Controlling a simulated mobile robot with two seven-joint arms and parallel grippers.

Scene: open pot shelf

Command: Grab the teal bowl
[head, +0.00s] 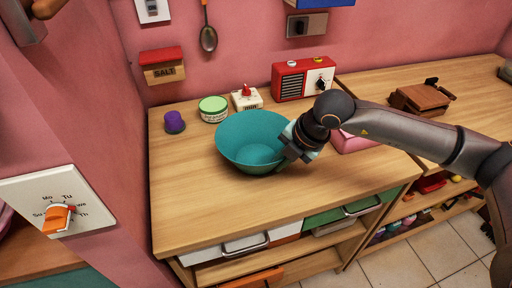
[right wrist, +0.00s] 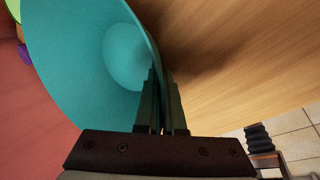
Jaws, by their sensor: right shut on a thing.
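The teal bowl (head: 250,138) is on the wooden counter in the head view, or just above it; I cannot tell which. It is wide, round, open at the top and appears empty. My right gripper (head: 292,143) is at the bowl's right side, shut on its wall. In the right wrist view the bowl (right wrist: 85,60) fills the upper left, and the dark fingers of the right gripper (right wrist: 163,105) close on its rim. The right gripper hides part of the bowl's right edge. My left gripper is not in view.
A pink object (head: 354,142) lies right of the gripper. The counter (head: 195,205) is clear in front.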

